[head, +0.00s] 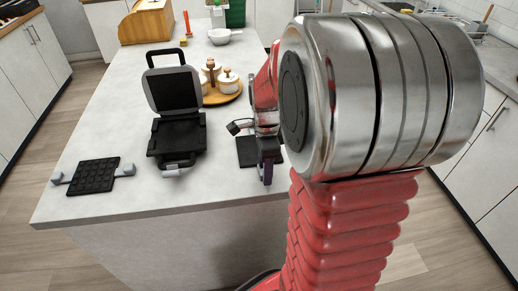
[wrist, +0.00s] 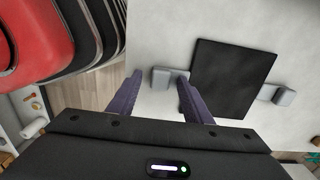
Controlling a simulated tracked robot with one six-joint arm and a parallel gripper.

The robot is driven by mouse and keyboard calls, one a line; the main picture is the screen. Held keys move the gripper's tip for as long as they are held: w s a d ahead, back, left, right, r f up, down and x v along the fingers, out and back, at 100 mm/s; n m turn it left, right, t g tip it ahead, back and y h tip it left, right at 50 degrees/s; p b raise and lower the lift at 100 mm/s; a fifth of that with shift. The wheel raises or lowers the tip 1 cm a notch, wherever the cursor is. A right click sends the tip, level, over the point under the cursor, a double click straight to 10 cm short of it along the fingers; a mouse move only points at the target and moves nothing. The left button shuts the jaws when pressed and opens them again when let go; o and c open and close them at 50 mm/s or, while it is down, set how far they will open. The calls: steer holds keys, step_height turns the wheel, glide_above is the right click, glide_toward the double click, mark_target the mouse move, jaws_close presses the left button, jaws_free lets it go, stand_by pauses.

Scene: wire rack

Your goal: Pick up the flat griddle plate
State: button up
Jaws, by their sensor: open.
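The flat griddle plate (wrist: 232,78) is a smooth black square lying on the pale counter, with a grey tab on each of two opposite sides. In the head view the plate (head: 246,152) is partly hidden behind my gripper (head: 267,165). In the wrist view my gripper (wrist: 159,76) is open, with two purple fingers. The plate's near grey tab (wrist: 163,78) shows between the fingertips, one finger overlapping its edge. I cannot tell how high the fingers are above it, and nothing is held. The far tab (wrist: 284,96) is clear of the gripper.
An open black appliance (head: 177,132) stands left of the plate. A studded black plate (head: 94,176) with grey tabs lies at the counter's front left. A round wooden tray (head: 222,98) with jars stands behind. The counter's front edge is close to my gripper.

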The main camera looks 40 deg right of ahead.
steer(key=shift+c, duration=0.4)
jaws_close()
